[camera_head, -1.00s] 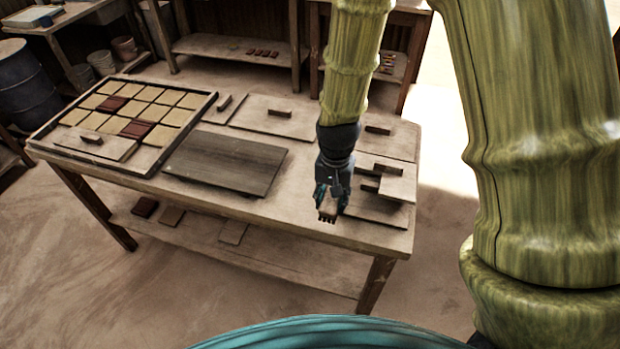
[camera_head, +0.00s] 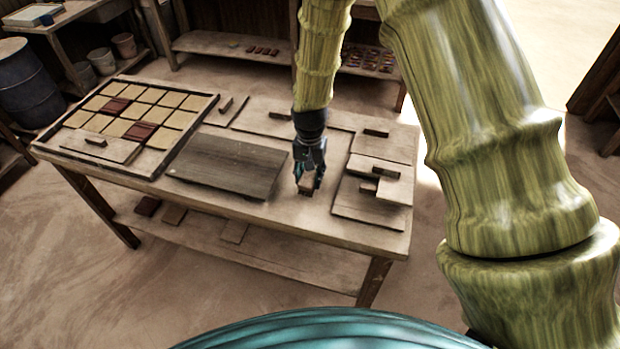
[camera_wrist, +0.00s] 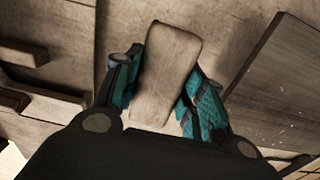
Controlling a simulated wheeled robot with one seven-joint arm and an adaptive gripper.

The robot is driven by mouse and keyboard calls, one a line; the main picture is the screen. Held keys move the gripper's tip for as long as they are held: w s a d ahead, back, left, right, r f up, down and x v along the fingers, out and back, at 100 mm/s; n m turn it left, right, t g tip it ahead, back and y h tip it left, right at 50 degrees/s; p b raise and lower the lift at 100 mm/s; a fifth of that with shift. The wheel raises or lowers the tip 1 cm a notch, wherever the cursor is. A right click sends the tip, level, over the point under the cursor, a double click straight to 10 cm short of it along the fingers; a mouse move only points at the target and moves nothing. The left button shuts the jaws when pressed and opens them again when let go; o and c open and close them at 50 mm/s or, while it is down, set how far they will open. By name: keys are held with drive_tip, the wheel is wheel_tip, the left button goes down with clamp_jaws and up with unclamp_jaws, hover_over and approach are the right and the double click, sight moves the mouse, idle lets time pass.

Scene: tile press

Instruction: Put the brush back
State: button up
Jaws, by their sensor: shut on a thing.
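The brush is a pale wooden block with dark bristles underneath; it shows in the head view (camera_head: 306,183) and fills the middle of the wrist view (camera_wrist: 170,62). My gripper (camera_head: 309,178) is shut on the brush, with a teal finger on each side of it in the wrist view (camera_wrist: 162,88). It holds the brush over the bare strip of table (camera_head: 285,212), between the dark board and the boards at the right. The bristles are low, near the tabletop; I cannot tell whether they touch it.
A dark flat board (camera_head: 228,165) lies left of my gripper. A framed grid of tan and red tiles (camera_head: 165,153) is at the far left. Boards with small block handles (camera_head: 366,205) lie at the right, and another handled board (camera_head: 262,122) lies behind.

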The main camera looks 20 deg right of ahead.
sight(310, 173)
drive_tip(key=shift+f+p, duration=0.35)
drive_tip(key=shift+f, duration=0.8)
drive_tip(key=shift+f, duration=0.15)
drive_tip(key=o, duration=1)
drive_tip(key=shift+o, duration=0.2)
drive_tip(key=shift+r+b, duration=1.6)
drive_tip(key=shift+r, duration=4.55)
